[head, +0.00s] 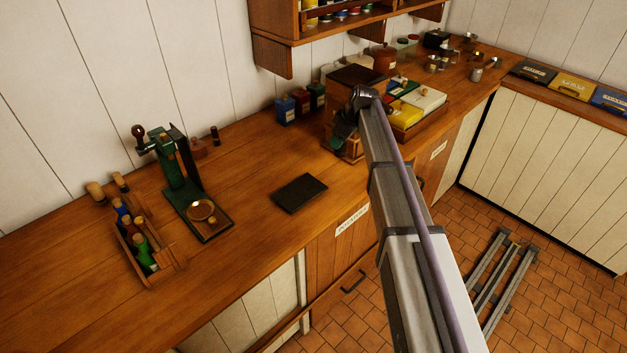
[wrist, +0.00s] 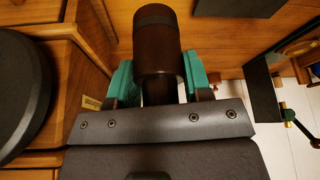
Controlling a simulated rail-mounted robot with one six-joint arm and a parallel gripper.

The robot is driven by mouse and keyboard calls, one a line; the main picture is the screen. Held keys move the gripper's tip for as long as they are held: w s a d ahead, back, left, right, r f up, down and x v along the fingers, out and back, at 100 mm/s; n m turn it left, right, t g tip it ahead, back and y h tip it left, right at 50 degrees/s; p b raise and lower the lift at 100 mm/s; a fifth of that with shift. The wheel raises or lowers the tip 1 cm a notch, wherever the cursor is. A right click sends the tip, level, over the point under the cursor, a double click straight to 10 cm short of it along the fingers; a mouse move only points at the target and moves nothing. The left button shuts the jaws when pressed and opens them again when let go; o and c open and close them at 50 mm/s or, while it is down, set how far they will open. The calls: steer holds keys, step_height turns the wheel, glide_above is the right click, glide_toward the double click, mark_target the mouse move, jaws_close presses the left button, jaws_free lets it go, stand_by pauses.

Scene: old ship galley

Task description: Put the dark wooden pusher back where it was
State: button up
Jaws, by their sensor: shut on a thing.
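The dark wooden pusher (wrist: 157,45) is a dark brown cylinder with a blacker band near its far end. In the wrist view my gripper (wrist: 160,85) has its green fingers shut on either side of it. In the head view my gripper (head: 346,124) is at the front left of the wooden box unit on the counter, above the worktop. The pusher cannot be made out there. From these views I cannot tell whether it touches anything beneath it.
The wooden box unit (head: 413,125) with coloured packets is close beside my gripper. A dark flat mat (head: 300,193) lies on the open counter. A green press (head: 181,165) and a bottle rack (head: 165,277) stand to the left. A shelf (head: 300,42) overhangs the back.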

mark_target(340, 154)
steer(key=f+b, duration=0.6)
steer(key=shift+d+f, duration=0.25)
steer(key=shift+f, duration=0.05)
step_height(340, 154, down, 4)
steer(key=b, duration=0.4)
steer(key=shift+b, duration=0.3)
steer(key=shift+r+p, duration=0.3)
steer(key=shift+f, duration=0.25)
steer(key=o, duration=1)
steer(key=shift+r, duration=0.1)
steer(key=p+v, duration=1.1)
steer(key=v, duration=0.2)
steer(key=s+a+m+g+h, duration=0.1)
steer(key=s+m, duration=0.2)
steer(key=s, duration=0.8)
steer(key=s+a+f+m+g+h, duration=0.1)
steer(key=s+m, duration=0.3)
steer(key=s, duration=0.7)
steer(key=s+a+f+m+h, duration=0.1)
steer(key=s+m, duration=0.2)
steer(key=s, duration=0.8)
steer(key=shift+s+a+m+g, duration=0.2)
steer(key=shift+a+m+g, duration=0.1)
steer(key=shift+g, duration=0.1)
